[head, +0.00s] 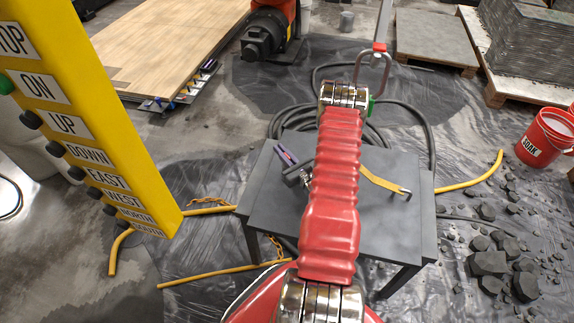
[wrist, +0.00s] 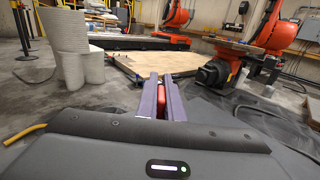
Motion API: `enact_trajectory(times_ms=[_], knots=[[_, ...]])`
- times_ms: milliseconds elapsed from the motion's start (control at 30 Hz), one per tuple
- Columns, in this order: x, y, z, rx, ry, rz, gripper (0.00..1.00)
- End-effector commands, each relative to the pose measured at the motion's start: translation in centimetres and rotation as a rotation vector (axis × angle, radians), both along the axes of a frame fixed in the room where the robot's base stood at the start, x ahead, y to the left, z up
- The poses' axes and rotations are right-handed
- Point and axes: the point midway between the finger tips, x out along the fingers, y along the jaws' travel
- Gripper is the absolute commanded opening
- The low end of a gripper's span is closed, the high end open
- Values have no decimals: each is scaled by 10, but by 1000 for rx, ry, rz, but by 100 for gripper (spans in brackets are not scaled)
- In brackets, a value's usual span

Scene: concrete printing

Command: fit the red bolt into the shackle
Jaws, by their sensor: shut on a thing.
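My gripper (wrist: 159,80) shows in the wrist view as two long purple fingers, shut on the red bolt (wrist: 160,99). Only a small red part of the bolt shows between the fingers. In the head view, my gripper (head: 281,152) shows left of my red arm, over the grey table; the bolt cannot be made out there. A grey U-shaped loop that looks like the shackle (head: 358,72) hangs at the top of the head view, beyond my arm and well apart from the gripper. No shackle shows in the wrist view.
A yellow button pendant (head: 95,130) hangs close at left. The grey table (head: 270,205) carries a yellow strap (head: 378,180). Black hose coils (head: 290,118) lie behind it. Rubble (head: 490,262) and a red bucket (head: 545,135) are at right. A wooden sheet (head: 165,45) lies at back left.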

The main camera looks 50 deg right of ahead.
Motion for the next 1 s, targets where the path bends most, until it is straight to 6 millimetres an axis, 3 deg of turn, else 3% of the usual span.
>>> enact_trajectory(times_ms=[500,833,867,1000], knots=[[-2,-7,-3,3,7,-236,0],[-4,-9,-3,3,7,-273,0],[-4,-9,-3,3,7,-272,7],[-4,-9,-2,2,6,-272,17]])
